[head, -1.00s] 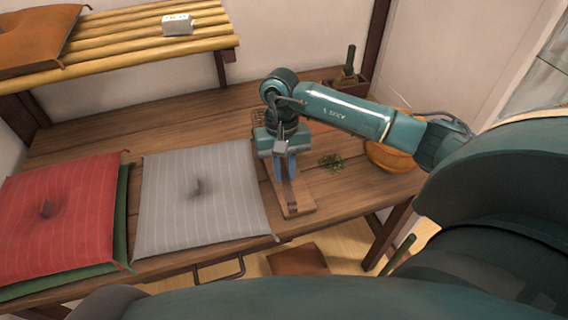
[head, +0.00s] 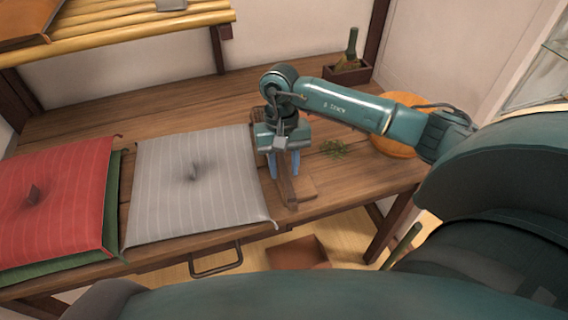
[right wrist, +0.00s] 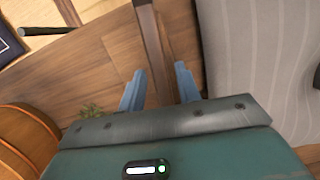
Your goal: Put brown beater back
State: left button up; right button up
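The brown beater (head: 286,188) is a long wooden piece lying along the table beside the grey cushion. The right wrist view shows its brown bar (right wrist: 149,35) running between my fingers. My right gripper (head: 283,168) points down over the beater. Its blue fingers are spread, with a gap on each side of the bar in the right wrist view (right wrist: 160,90). The far part of the beater is hidden behind my gripper. My left gripper is not in view.
A grey striped cushion (head: 195,215) lies left of the beater, and a red cushion (head: 60,205) further left. Green sprigs (head: 334,149) and a round orange thing (head: 392,143) are to the right. A dark box (head: 347,71) stands behind. A slatted shelf (head: 140,24) hangs over the back left.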

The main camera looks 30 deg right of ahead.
jog(key=shift+o, duration=0.8)
